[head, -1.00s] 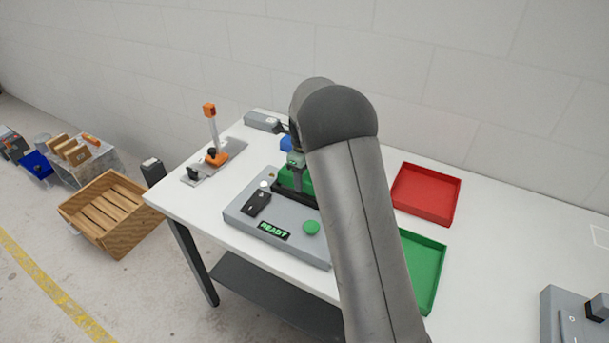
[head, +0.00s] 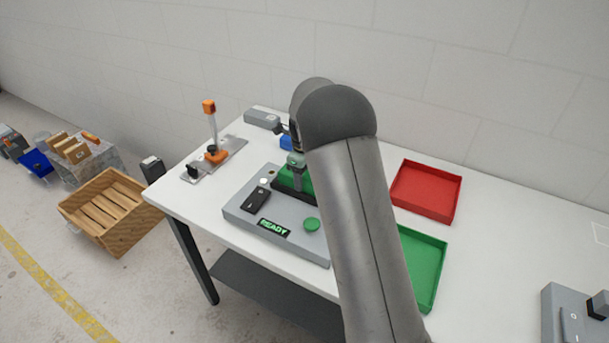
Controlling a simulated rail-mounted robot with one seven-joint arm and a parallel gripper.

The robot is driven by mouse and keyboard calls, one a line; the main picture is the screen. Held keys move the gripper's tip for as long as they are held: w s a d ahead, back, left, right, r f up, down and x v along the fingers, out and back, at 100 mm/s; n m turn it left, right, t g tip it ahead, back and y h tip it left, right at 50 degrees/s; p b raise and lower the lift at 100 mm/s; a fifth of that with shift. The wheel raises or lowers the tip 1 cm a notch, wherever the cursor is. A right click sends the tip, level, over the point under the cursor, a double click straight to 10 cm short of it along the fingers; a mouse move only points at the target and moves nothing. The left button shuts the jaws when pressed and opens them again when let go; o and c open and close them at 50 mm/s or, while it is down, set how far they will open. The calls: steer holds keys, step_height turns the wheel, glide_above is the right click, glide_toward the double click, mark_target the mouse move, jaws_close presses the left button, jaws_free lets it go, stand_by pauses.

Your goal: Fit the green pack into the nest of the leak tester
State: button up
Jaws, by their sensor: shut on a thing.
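The leak tester (head: 247,217) is a grey flat box on the white table, with a lit READY display (head: 273,228) and a round green button (head: 312,224). Its dark nest (head: 282,189) sits on the top at the back. The green pack (head: 290,178) is at the nest, partly hidden behind my gripper and arm. My gripper (head: 296,172) points down and is shut on the green pack. I cannot tell whether the pack is fully seated in the nest. A black block (head: 256,200) lies on the tester left of the nest.
A red tray (head: 426,191) and a green tray (head: 423,268) stand right of my arm. An orange-handled lever fixture (head: 214,155) stands at the table's back left. A grey device (head: 575,315) is at the far right. A wooden crate (head: 112,212) is on the floor left.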

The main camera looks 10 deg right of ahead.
mark_target(305, 175)
steer(key=shift+f, duration=0.1)
steer(key=o, duration=1.1)
step_height(305, 175, up, 18)
steer(key=b, duration=0.1)
steer(key=shift+f, duration=0.25)
steer(key=s+f+n, duration=0.3)
steer(key=s+n, duration=0.5)
steer(key=s, duration=0.4)
steer(key=s+f+n, duration=0.2)
steer(key=s+n, duration=0.7)
steer(key=s, duration=0.4)
steer(key=s+f+n, duration=0.3)
steer(key=s+n, duration=0.6)
steer(key=s, duration=0.3)
steer(key=shift+s+a+f, duration=0.2)
steer(key=shift+a+f, duration=0.1)
steer(key=shift+f, duration=0.05)
